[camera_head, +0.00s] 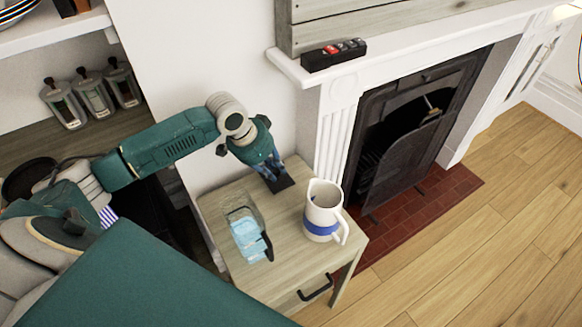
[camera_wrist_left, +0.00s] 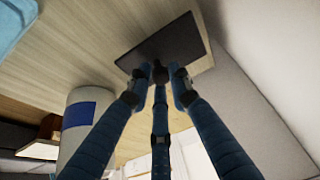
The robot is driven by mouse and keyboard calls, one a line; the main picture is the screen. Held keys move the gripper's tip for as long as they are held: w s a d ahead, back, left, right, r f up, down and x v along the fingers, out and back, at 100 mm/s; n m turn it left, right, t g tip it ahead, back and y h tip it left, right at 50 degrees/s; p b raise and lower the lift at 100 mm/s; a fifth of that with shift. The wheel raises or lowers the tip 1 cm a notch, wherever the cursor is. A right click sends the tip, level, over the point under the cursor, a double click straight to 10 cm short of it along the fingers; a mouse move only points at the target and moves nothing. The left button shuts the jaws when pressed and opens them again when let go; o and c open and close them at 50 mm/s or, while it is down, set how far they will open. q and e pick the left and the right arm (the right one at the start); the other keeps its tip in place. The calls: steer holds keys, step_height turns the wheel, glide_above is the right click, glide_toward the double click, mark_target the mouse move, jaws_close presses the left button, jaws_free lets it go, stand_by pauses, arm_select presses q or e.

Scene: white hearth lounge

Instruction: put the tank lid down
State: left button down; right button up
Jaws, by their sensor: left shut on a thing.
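The tank lid is a flat dark rectangle (camera_head: 284,185) with a small knob. My left gripper (camera_head: 275,175) is shut on the knob from above. In the left wrist view the lid (camera_wrist_left: 185,38) lies flat against the pale wood, with the fingertips (camera_wrist_left: 160,72) closed around its knob. I cannot tell whether the lid touches the table or hovers just over it. The clear tank (camera_head: 236,212) with light blue water stands uncovered to the left of the lid on the small wooden side table (camera_head: 215,203). My right gripper is not in view.
A white jug with a blue band (camera_head: 322,212) stands to the right of the tank, near the lid. The wall and white fireplace surround (camera_head: 332,130) rise close behind the table. Shelves with several canisters (camera_head: 92,95) stand at the left.

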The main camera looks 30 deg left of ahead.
arm_select(q)
steer(key=w, duration=0.1)
steer(key=w+d, duration=0.1)
steer(key=w, duration=0.1)
steer(key=w+d, duration=0.1)
steer(key=shift+w+d, duration=0.15)
steer(key=shift+d, duration=0.1)
steer(key=shift+w+d+r, duration=0.1)
steer(key=shift+w+d, duration=0.15)
steer(key=shift+w, duration=0.15)
step_height(320, 180, down, 4)
steer(key=shift+s+a+r+p, duration=0.1)
steer(key=shift+a+p, duration=0.05)
steer(key=shift+p, duration=0.35)
steer(key=c, duration=1.6)
jaws_free()
